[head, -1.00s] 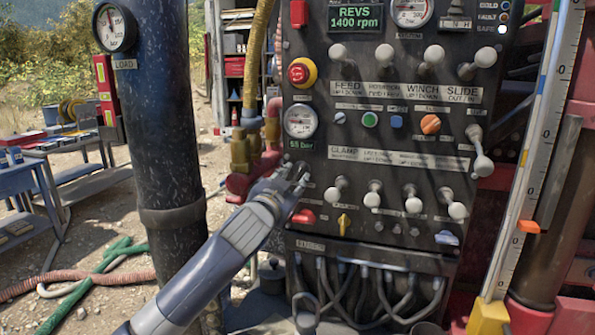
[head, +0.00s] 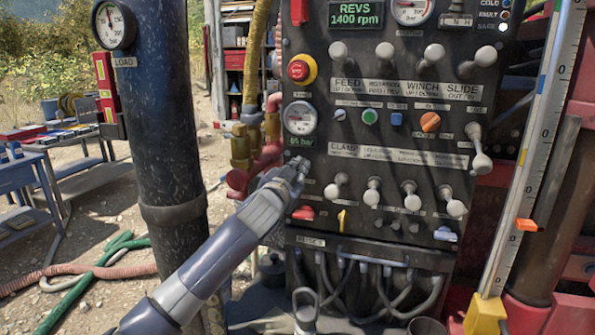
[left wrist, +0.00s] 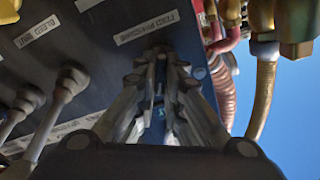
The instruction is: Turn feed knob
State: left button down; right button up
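The black control panel (head: 400,135) faces me in the head view. My left gripper (head: 297,172) is at its left edge, just below the gauge with the green 55 bar readout. In the left wrist view its fingers (left wrist: 160,62) come close together at the panel face, just below a "FEED PRESSURE" label (left wrist: 147,27). A feed knob does not show clearly; the fingers cover the spot under that label. I cannot tell if anything is between the fingertips. My right gripper is not in view.
White-knobbed levers (head: 337,187) stick out right of my left gripper. A red emergency button (head: 299,71) is above it. Brass and red fittings (head: 242,150) and a thick dark column (head: 165,130) stand left.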

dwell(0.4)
pick_arm(q)
jog(key=m+p, duration=0.3)
jog(key=m, duration=0.1)
jog(key=m+p, duration=0.1)
jog(key=m, duration=0.2)
jog(key=shift+d+m+p, duration=0.1)
jog(key=shift+m+p, duration=0.2)
jog(key=shift+p, duration=0.1)
jog(key=shift+f+m+p, duration=0.2)
jog(key=shift+m+p, duration=0.3)
jog(key=shift+m, duration=0.6)
jog(key=c, duration=1.7)
grip_release()
jog(key=shift+s, duration=0.15)
